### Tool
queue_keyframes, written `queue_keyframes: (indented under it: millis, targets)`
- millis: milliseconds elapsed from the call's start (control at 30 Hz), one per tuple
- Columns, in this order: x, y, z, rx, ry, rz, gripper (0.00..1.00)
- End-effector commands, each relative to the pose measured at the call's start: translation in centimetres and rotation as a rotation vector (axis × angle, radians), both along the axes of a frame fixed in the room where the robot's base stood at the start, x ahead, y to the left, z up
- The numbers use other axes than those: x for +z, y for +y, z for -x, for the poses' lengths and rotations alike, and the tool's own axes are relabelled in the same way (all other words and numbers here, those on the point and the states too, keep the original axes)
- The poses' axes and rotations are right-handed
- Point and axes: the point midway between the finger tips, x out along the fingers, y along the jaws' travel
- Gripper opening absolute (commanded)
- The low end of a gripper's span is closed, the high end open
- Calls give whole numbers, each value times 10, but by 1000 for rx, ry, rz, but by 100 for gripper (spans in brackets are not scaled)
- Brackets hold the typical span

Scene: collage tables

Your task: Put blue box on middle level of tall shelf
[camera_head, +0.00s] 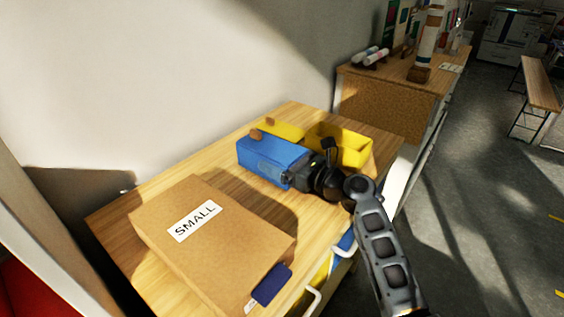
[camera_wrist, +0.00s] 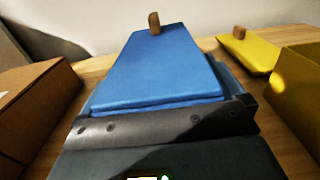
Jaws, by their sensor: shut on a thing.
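A blue box (camera_head: 268,158) with a small brown knob on top is at the back of the wooden cabinet top, in front of the white wall. My gripper (camera_head: 291,178) reaches it from the right and is shut on its near end. In the wrist view the blue box (camera_wrist: 165,65) fills the middle, and the dark edge of my gripper (camera_wrist: 165,125) lies across its near side. I cannot tell whether the box touches the wood below. No tall shelf can be made out for certain.
A cardboard box marked SMALL (camera_head: 195,240) lies at front left, with a dark blue item (camera_head: 271,285) at its corner. Yellow bins (camera_head: 352,148) stand close behind and right of the blue box. A second wooden cabinet (camera_head: 385,95) stands beyond. Grey floor (camera_head: 470,220) is open at right.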

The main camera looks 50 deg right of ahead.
Motion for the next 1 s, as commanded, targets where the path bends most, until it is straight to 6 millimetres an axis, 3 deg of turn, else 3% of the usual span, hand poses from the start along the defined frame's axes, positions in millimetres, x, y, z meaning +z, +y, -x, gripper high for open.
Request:
queue_keyframes:
  millis: [467, 500, 800, 1000]
  targets:
    - [-9, 0, 0, 0, -2, 0, 63]
    - [-9, 0, 0, 0, -1, 0, 100]
    - [-4, -1, 0, -1, -2, 1, 100]
    - [-6, -1, 27, -3, -2, -2, 100]
